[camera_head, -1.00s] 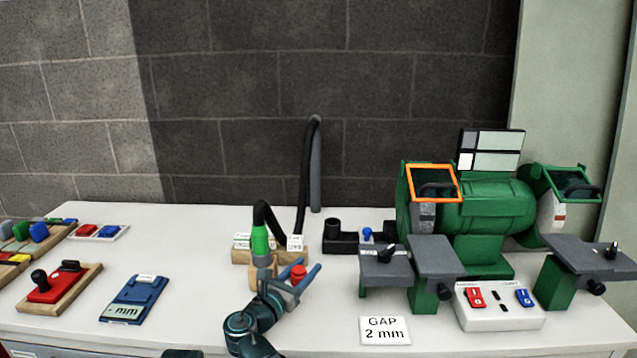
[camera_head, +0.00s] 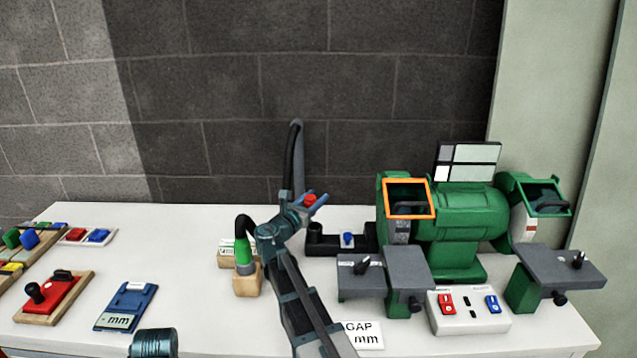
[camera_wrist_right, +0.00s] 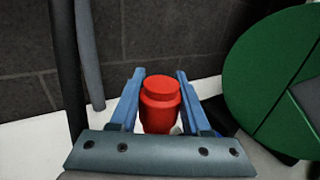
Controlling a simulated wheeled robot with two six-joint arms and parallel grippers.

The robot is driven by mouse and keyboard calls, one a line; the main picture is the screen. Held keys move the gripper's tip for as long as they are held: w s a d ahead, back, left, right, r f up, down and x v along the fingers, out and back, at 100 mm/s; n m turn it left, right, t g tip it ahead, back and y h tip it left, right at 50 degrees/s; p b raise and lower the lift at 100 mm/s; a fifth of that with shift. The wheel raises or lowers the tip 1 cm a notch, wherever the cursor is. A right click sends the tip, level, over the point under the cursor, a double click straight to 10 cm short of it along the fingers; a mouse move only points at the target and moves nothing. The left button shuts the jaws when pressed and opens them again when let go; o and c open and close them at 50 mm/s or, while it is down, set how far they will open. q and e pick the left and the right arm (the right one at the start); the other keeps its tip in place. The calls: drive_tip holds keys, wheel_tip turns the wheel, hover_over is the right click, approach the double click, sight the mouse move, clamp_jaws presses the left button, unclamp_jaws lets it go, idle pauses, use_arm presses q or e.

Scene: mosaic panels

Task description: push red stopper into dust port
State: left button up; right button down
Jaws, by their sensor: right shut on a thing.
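The red stopper (camera_head: 311,200) is a small red plug with a wider cap. In the right wrist view the red stopper (camera_wrist_right: 160,108) stands upright between blue fingers. My right gripper (camera_head: 316,202) is shut on it and holds it raised above the bench. A black pipe fitting (camera_head: 315,242) with an upright round end, which looks like the dust port, lies on the bench left of the green grinder (camera_head: 462,228). In the head view the stopper shows above this upright end; the distance between them I cannot tell. My left gripper is not in view.
A blue knob (camera_head: 347,239) sits on the fitting. Grey work rests (camera_head: 375,271) stand to its right. A green-ended black hose (camera_head: 244,262) on a wooden block (camera_head: 247,285) stands to the left. A grey pipe (camera_head: 298,155) rises behind.

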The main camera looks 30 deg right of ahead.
drive_tip(key=shift+w+d+r, duration=0.15)
drive_tip(key=shift+d+r, duration=0.05)
drive_tip(key=shift+d, duration=0.25)
drive_tip(key=shift+w+d+r, duration=0.1)
drive_tip(key=shift+d+r, duration=0.05)
drive_tip(key=shift+d, duration=0.25)
drive_tip(key=shift+f, duration=0.1)
drive_tip(key=shift+f+b, duration=2.35)
drive_tip(key=shift+f+b, duration=1.5)
drive_tip(key=shift+c, duration=1.4)
unclamp_jaws()
